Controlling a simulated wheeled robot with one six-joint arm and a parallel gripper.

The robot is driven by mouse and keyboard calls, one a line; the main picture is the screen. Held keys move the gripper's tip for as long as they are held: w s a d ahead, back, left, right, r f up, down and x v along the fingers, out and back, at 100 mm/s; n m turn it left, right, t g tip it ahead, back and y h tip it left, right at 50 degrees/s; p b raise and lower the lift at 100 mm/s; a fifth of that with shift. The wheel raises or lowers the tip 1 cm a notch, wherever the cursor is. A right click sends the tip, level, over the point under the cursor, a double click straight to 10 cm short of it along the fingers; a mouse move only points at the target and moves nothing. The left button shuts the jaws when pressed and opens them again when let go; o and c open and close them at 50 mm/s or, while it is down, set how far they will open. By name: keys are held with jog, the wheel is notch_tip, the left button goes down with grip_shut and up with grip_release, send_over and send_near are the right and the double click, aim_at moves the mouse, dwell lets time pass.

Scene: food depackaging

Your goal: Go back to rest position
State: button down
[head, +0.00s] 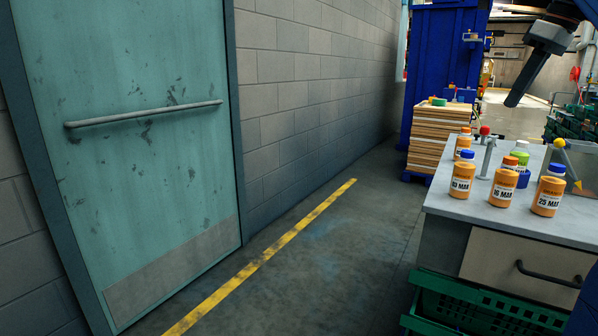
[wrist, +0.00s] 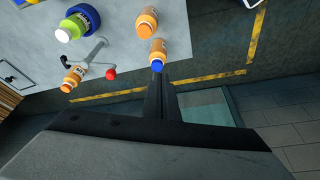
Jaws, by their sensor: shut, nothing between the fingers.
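My gripper (head: 526,88) is at the upper right of the head view, raised above the table and pointing down to the left. Its fingers are together with nothing between them. In the wrist view my gripper (wrist: 158,82) shows as dark fingers in the middle, overlapping the picture near a blue-capped orange bottle (wrist: 158,52). In the head view, orange bottles with date labels stand upright on the table (head: 455,192), including a front left one (head: 462,180), a middle one (head: 503,184) and a front right one (head: 549,193). My gripper is apart from them.
A green crate (head: 480,312) sits below the drawer. A wooden stack (head: 437,140) stands behind. The floor by the teal door (head: 130,140) is clear.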

jog(key=s+a+f+m+h, duration=0.1)
jog(key=s+a+f+m, duration=0.1)
jog(key=s+a+f, duration=0.45)
jog(key=s+a+f+m, duration=0.2)
jog(key=s+a+f, duration=0.2)
jog(key=a+f, duration=0.4)
jog(key=s+a+f+m, duration=0.1)
jog(key=s+f, duration=0.4)
jog(key=f, duration=0.4)
jog(key=s+a+f+m+t+h, duration=0.1)
jog(key=s+a+f, duration=0.1)
jog(key=s+f, duration=0.4)
jog(key=s+a+f, duration=0.2)
jog(key=s+f, duration=0.3)
jog(key=f, duration=0.8)
jog(key=shift+s+m+t, duration=0.25)
jog(key=shift+m+t, duration=0.05)
jog(key=shift+m, duration=0.1)
jog(key=shift+r, duration=0.1)
